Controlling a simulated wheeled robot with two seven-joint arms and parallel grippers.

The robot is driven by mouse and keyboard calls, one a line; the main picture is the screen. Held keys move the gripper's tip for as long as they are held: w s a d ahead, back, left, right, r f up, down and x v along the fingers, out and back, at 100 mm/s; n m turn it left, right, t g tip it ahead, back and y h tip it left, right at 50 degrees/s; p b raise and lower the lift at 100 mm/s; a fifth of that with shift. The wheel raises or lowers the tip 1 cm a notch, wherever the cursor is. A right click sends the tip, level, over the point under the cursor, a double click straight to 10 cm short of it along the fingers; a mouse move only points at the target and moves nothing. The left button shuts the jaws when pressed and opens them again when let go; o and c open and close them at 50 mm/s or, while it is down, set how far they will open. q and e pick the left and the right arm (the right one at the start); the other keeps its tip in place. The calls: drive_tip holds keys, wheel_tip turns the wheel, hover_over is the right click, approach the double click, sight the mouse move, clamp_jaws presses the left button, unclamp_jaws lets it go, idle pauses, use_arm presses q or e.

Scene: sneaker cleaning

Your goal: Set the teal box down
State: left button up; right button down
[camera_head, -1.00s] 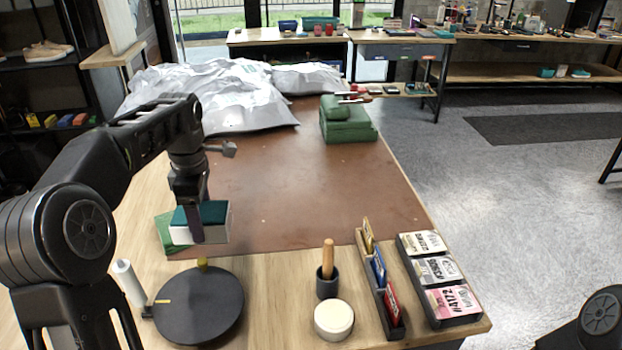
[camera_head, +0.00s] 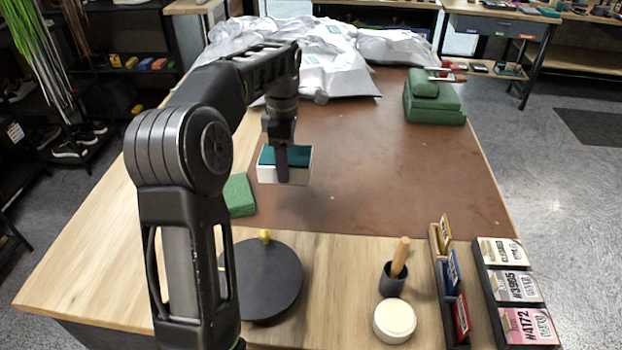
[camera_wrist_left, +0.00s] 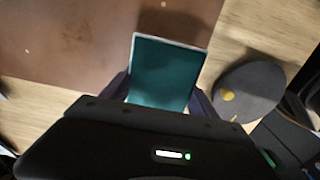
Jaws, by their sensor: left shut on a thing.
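The teal box (camera_head: 298,168) has a teal top and pale sides. It is held above the brown mat (camera_head: 400,170), with a shadow below it on the mat. My left gripper (camera_head: 283,172) is shut on it, with the fingers pointing down. In the left wrist view the box's teal face (camera_wrist_left: 163,75) sits between the fingers of the left gripper (camera_wrist_left: 160,98). The gripper hides part of the box in both views. My right gripper does not show.
A green cloth or pad (camera_head: 239,195) lies left of the box. A black round turntable (camera_head: 268,283) is at the front. A dark cup with a wooden-handled tool (camera_head: 393,280), a round cream tin (camera_head: 394,320) and card racks stand front right.

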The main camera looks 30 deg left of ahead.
use_arm(q)
wheel_tip(320, 180, down, 5)
drive_tip(key=shift+r, duration=0.1)
wheel_tip(320, 180, down, 3)
drive_tip(key=shift+r+p, duration=0.1)
drive_tip(key=shift+p, duration=0.35)
drive_tip(key=shift+f, duration=0.45)
drive_tip(key=shift+f, duration=0.1)
drive_tip(key=o, duration=1.8)
